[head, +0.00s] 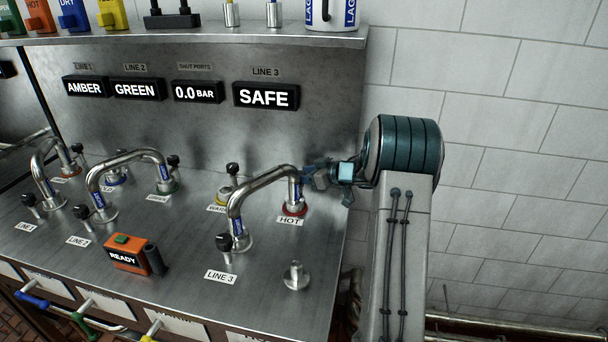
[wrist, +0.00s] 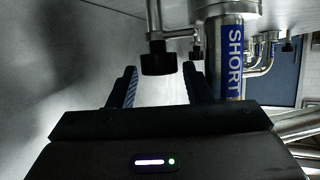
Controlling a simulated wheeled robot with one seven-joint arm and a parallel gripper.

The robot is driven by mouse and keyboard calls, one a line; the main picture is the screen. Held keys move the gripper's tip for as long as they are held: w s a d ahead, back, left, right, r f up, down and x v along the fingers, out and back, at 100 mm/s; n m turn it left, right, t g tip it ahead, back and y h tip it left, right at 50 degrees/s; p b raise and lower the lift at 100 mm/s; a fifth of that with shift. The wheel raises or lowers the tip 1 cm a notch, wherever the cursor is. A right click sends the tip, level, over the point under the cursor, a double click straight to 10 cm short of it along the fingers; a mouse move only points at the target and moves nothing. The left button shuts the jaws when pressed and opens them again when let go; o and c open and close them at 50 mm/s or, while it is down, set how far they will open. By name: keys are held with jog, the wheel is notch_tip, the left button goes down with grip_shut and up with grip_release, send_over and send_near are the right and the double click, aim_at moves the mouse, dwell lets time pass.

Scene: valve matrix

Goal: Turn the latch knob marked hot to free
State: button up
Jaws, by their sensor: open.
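My gripper (head: 322,176) is at the right end of the console, beside the pipe end over the red hot port (head: 294,209), which has a "HOT" label in front of it. The wrist view appears upside down. There my open gripper (wrist: 160,86) has one finger on each side of a gap, and a black latch knob (wrist: 158,60) on a metal stem lies in line with that gap, just past the fingertips. No contact shows. A pipe end marked "SHORT" (wrist: 231,60) stands close beside the right finger. In the head view the hot knob is hidden or indistinct behind my gripper.
The bent line 3 pipe (head: 250,190) arches to the hot port. Another black knob (head: 223,242) stands at its near end. A bare metal stub (head: 295,276) is in front. The line 3 display (head: 266,95) reads "SAFE". A tiled wall (head: 500,110) is on the right.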

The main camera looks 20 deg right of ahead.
jog(key=shift+w+a+f, duration=0.1)
jog(key=shift+w+a, duration=0.05)
jog(key=shift+w, duration=0.1)
jog(key=c, duration=0.7)
jog(key=shift+p, duration=0.5)
